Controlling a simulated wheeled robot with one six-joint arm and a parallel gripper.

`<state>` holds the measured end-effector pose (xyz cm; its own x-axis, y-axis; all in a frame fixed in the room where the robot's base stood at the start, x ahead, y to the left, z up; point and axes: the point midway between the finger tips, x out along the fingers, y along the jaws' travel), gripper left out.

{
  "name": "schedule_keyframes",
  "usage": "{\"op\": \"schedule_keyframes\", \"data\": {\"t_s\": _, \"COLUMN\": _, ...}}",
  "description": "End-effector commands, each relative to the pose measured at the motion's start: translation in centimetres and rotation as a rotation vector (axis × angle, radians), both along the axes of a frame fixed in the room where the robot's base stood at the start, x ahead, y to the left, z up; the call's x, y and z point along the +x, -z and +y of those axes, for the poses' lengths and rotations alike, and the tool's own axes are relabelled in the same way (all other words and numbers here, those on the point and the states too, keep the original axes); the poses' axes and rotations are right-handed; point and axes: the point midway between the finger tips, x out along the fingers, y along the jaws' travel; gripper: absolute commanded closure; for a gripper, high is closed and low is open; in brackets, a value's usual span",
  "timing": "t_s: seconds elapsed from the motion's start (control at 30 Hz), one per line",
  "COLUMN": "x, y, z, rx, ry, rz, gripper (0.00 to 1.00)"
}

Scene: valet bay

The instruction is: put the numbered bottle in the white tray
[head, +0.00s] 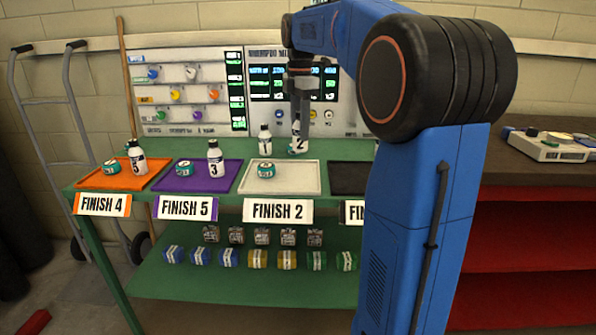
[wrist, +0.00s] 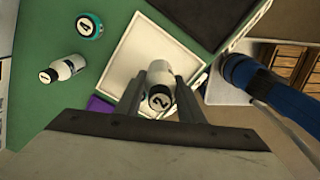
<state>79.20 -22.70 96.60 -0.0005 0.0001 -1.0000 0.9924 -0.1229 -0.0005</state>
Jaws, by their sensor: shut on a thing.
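My gripper (head: 300,112) points down over the back of the green bench. It is shut on a white bottle marked 2 (head: 299,145), held upright. In the wrist view the bottle (wrist: 158,92) sits between the two fingers (wrist: 157,100), its dark cap with a 2 towards the camera. The white tray (head: 306,183) is just in front of and below the bottle in the head view. In the wrist view the tray (wrist: 143,45) lies behind the bottle. A teal tin (head: 265,170) is in the tray. The bottle's height above the bench is unclear.
Another white bottle (head: 265,141) stands behind the tray. A teal tin (wrist: 90,26) is on the green top in the wrist view. An orange tray (head: 95,181) and purple tray (head: 226,183), each with a bottle and tin, are left; a dark tray (head: 347,178) is right.

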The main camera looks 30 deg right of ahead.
Motion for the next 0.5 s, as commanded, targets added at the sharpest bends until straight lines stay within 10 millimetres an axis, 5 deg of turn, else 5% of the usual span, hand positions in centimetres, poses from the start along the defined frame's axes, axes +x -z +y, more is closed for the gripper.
{"op": "schedule_keyframes", "data": {"t_s": 0.2, "x": -0.1, "y": 3.5, "z": 0.0, "rx": 0.0, "ry": 0.0, "rz": 0.001, "gripper": 0.91}}
{"op": "schedule_keyframes", "data": {"t_s": 0.5, "x": 0.0, "y": 5.6, "z": 0.0, "rx": 0.0, "ry": 0.0, "rz": 0.001, "gripper": 0.91}}
